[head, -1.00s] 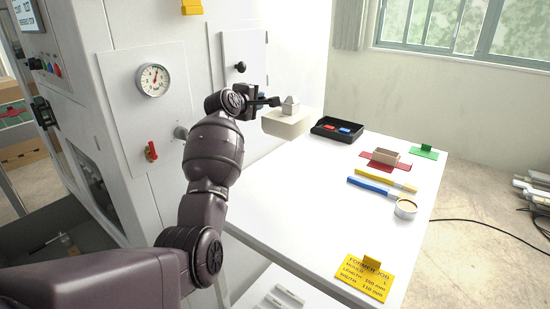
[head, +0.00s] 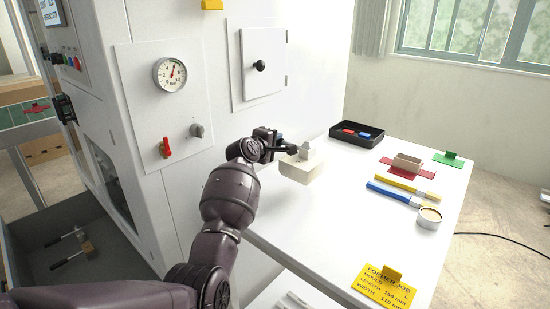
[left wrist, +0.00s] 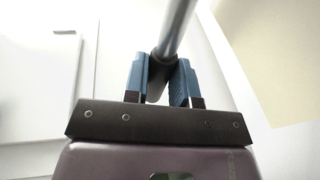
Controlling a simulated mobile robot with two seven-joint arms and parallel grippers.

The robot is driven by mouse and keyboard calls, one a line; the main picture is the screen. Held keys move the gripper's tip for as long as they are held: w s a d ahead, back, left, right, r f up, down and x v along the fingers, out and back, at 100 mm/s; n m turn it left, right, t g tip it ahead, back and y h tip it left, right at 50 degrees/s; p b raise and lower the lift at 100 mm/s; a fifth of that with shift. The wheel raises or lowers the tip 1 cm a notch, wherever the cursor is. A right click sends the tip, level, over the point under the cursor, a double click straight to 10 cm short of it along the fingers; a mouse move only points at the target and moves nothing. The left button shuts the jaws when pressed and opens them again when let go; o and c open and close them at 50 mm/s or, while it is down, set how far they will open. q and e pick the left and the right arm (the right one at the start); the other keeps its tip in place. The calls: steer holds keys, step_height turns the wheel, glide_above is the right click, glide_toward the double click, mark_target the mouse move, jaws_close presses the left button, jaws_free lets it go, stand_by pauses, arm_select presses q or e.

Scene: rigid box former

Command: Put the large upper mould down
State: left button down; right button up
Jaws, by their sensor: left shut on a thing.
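The large upper mould (head: 298,170) is a cream block with a small grey boss on top, in the head view at the table's left rear edge. My left gripper (head: 280,146) is just left of it, shut on its handle. In the left wrist view the two blue fingers (left wrist: 163,82) close on a grey rod (left wrist: 176,35); the block itself does not show there. I cannot tell whether the mould's underside touches the white table (head: 345,215). My right gripper is not in view.
On the table are a black tray (head: 373,140) with red and blue pieces, a small tan box (head: 405,163) on a red piece, a green piece (head: 453,160), blue and yellow bars (head: 395,194), a round tin (head: 429,216) and a yellow job card (head: 384,286). The white machine (head: 215,95) stands left.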

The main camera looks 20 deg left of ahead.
arm_select(q)
step_height(320, 180, down, 5)
steer(key=shift+r+b, duration=0.15)
steer(key=shift+b, duration=0.5)
steer(key=c, duration=1.1)
jaws_free()
steer(key=shift+f, duration=0.3)
steer(key=shift+o, duration=0.8)
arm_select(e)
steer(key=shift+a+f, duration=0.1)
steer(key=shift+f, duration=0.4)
